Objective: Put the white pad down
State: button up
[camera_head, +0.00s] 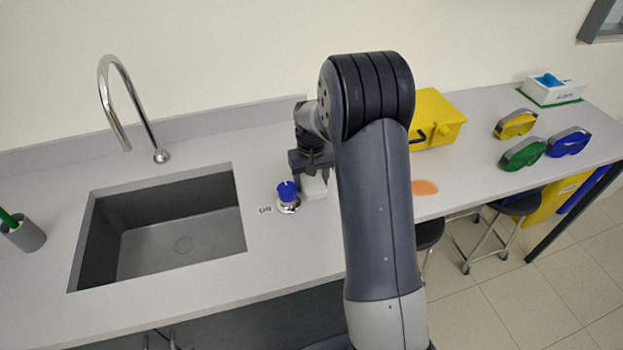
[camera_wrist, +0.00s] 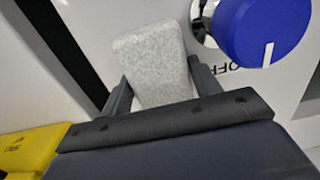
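The white pad (camera_head: 315,187) is a pale, speckled block at the end of my gripper (camera_head: 311,165), just right of a blue knob (camera_head: 287,191). In the wrist view the white pad (camera_wrist: 155,62) lies between the two dark fingers of my gripper (camera_wrist: 160,88), which meet its sides; I am shut on it. Its far end sticks out past the fingertips. It is close to the counter (camera_head: 290,245), but whether its underside touches cannot be told. My arm hides part of the counter behind.
The blue knob also shows close by in the wrist view (camera_wrist: 262,28). A sink (camera_head: 180,235) with a tap (camera_head: 125,110) lies left. Right are a yellow box (camera_head: 436,120), an orange patch (camera_head: 425,187), several goggles (camera_head: 523,153) and a white box (camera_head: 551,88). Counter around the patch is clear.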

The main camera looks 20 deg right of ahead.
jog(key=o, duration=0.4)
jog(key=shift+c, duration=0.2)
